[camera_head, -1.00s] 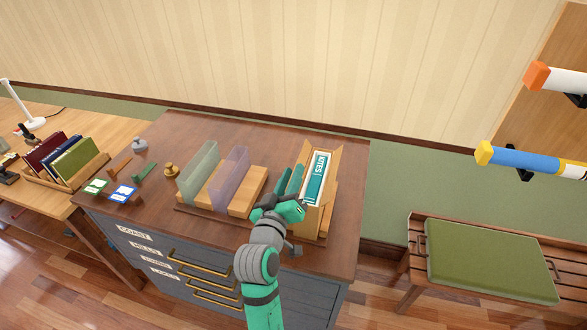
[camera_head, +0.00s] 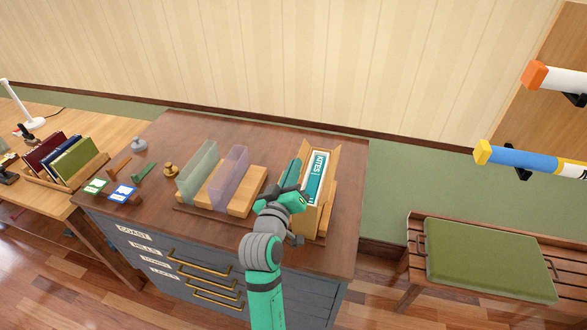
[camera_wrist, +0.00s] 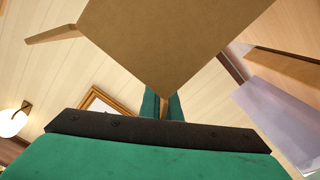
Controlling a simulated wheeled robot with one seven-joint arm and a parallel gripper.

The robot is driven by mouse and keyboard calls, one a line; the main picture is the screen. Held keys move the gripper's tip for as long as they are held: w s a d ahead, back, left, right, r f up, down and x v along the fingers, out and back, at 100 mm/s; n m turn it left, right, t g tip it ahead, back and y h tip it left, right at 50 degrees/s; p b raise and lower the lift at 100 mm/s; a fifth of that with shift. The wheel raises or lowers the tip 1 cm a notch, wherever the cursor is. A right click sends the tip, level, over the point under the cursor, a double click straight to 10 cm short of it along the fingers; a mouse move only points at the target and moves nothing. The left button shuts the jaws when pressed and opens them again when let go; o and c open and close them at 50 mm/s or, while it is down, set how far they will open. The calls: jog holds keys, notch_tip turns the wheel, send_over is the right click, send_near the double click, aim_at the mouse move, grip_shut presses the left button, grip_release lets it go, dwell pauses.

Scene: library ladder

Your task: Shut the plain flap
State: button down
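An upright tan box (camera_head: 312,216) stands on the right of the cabinet top. It holds a teal and white book (camera_head: 318,178) marked KITES. Tan flaps (camera_head: 335,153) stand up at its top; I cannot tell from the head view which is the plain one. In the wrist view a large plain brown panel (camera_wrist: 175,40) fills the upper middle, its lower corner in front of my fingertips. A thin tan flap (camera_wrist: 54,35) sticks out at left. My gripper (camera_head: 291,174) is just left of the box, its fingers (camera_wrist: 163,105) close together. Contact with the box is unclear.
Green and purple translucent dividers (camera_head: 232,176) stand on a wooden block left of my gripper. A brass weight (camera_head: 170,170), stamps and cards lie further left. A green-cushioned bench (camera_head: 485,258) is at right. The cabinet top behind the dividers is clear.

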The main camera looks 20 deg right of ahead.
jog(key=m, duration=0.2)
jog(key=d+m, duration=0.1)
jog(key=m, duration=0.1)
jog(key=shift+s+r, duration=0.25)
jog(key=shift+s, duration=0.05)
jog(key=m, duration=0.3)
jog(key=s+d+m, duration=0.1)
jog(key=m, duration=0.2)
jog(key=d+m, duration=0.1)
jog(key=m, duration=0.2)
jog(key=shift+s+f+m, duration=0.15)
jog(key=shift+f+m, duration=0.05)
jog(key=shift+m, duration=0.1)
dwell(0.3)
jog(key=c, duration=2)
grip_release()
jog(key=shift+d, duration=0.1)
jog(key=shift+s, duration=0.1)
